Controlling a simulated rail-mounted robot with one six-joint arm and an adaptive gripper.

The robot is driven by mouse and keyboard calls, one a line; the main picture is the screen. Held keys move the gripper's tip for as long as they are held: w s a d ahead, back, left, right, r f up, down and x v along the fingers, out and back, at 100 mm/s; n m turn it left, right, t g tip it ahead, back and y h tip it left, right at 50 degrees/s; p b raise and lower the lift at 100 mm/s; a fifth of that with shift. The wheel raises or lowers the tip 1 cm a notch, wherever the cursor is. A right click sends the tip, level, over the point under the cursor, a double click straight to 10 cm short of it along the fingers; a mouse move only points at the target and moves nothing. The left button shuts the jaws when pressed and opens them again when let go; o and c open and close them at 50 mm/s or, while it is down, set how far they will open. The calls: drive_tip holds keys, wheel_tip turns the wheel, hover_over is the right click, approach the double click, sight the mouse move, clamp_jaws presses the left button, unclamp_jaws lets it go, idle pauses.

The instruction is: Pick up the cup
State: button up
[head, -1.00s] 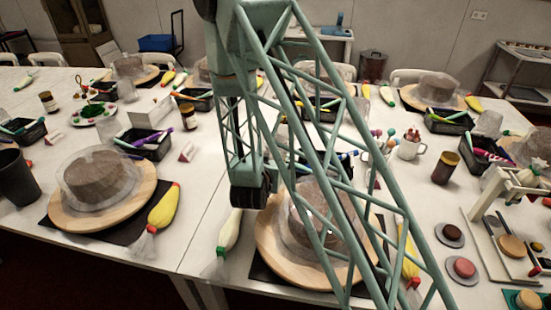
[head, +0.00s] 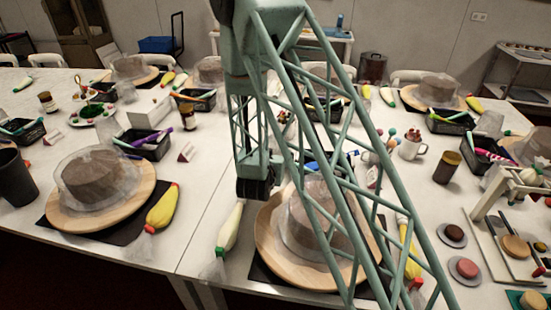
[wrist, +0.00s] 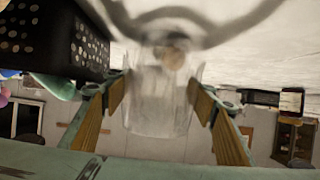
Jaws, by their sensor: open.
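A clear, see-through cup (wrist: 160,108) is in the middle of the wrist view, between the two wood-coloured finger pads of my gripper (wrist: 158,92). The fingers stand open, one on each side of it, and a gap shows on both sides at least in part. The near rim of the cup is blurred, and I cannot tell whether either pad touches it. In the head view my arm's lattice links cover the middle of the table, and the fingers and this cup are hidden behind them.
A black perforated basket (wrist: 50,38) is close on the left in the wrist view. In the head view a wooden turntable (head: 268,262) with a covered cake stands below my arm. A piping bag (head: 230,228) lies to its left. A white mug (head: 411,147) stands to the right.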

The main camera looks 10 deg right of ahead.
drive_tip(key=c, duration=0.7)
drive_tip(key=shift+r, duration=0.15)
drive_tip(key=shift+r+p, duration=1.4)
drive_tip(key=shift+r, duration=3.5)
drive_tip(key=shift+r, duration=0.1)
drive_tip(key=shift+n+t+y, duration=0.3)
drive_tip(key=shift+n+y, duration=0.4)
drive_tip(key=shift+s+d+r, duration=0.15)
drive_tip(key=shift+s+r, duration=0.75)
drive_tip(key=shift+r, duration=0.25)
drive_tip(key=shift+s+d+r, duration=0.2)
drive_tip(key=shift+s+r, duration=0.75)
drive_tip(key=shift+r, duration=0.2)
drive_tip(key=shift+s+d+r, duration=0.15)
drive_tip(key=shift+s+r, duration=0.75)
drive_tip(key=shift+r, duration=0.25)
